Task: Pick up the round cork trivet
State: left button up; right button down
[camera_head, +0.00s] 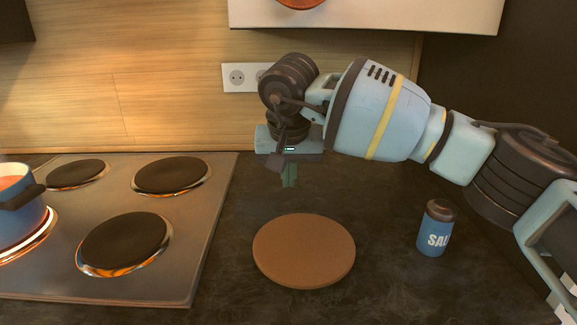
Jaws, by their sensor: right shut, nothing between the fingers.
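The round cork trivet (304,250) is a flat brown disc lying on the dark countertop, right of the stove. My right gripper (289,178) hangs above and behind the trivet, pointing down, apart from it. Its fingers are small and greenish in the picture; they are shut with nothing between them. The whole top of the trivet shows. My left gripper is not in the head view.
A steel stove (190,255) with several dark hot plates fills the left. A blue pot (22,222) stands on a glowing plate at the left edge. A blue salt shaker (435,230) stands right of the trivet. Dark countertop (385,285) between them is clear.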

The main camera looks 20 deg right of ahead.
aim_at(288, 204)
jog(key=x, duration=0.5)
jog(key=shift+f, duration=0.15)
jog(key=s, duration=0.2)
jog(key=shift+s+a+r, duration=0.2)
jog(key=shift+s+a, duration=0.05)
jog(key=shift+a, duration=0.1)
jog(key=shift+s+a, duration=0.2)
jog(key=shift+s, duration=0.4)
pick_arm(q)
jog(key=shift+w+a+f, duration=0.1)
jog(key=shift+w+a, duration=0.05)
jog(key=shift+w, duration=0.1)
